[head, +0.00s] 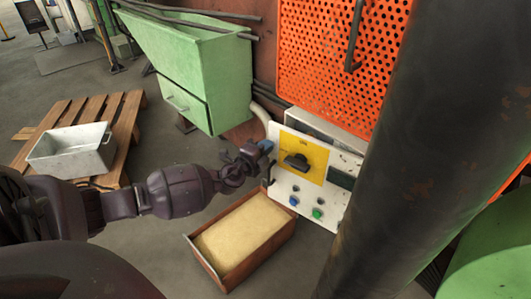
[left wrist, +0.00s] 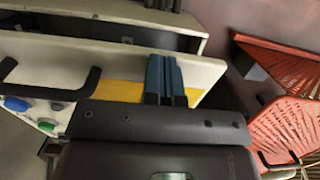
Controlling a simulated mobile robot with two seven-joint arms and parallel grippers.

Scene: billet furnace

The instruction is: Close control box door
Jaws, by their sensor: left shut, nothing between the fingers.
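The control box door (head: 280,188) is a white panel with a yellow plate (head: 313,158), a black rotary handle (head: 295,161), and blue and green buttons. In the left wrist view the door (left wrist: 60,48) stands apart from the box body (left wrist: 110,12), with a dark gap between them, so it looks partly open. My left gripper (head: 265,147) is shut and empty at the door's left edge. In the left wrist view its blue fingertips (left wrist: 165,75) overlap the yellow plate; I cannot tell if they touch. My right gripper is not in view.
An orange perforated panel (head: 335,60) is above the box. A thick dark column (head: 425,140) stands right of it. A green cabinet (head: 195,75) is to the left. A reddish-brown box with yellowish contents (head: 200,262) lies below. A grey bin (head: 38,157) rests on a wooden pallet (head: 125,125).

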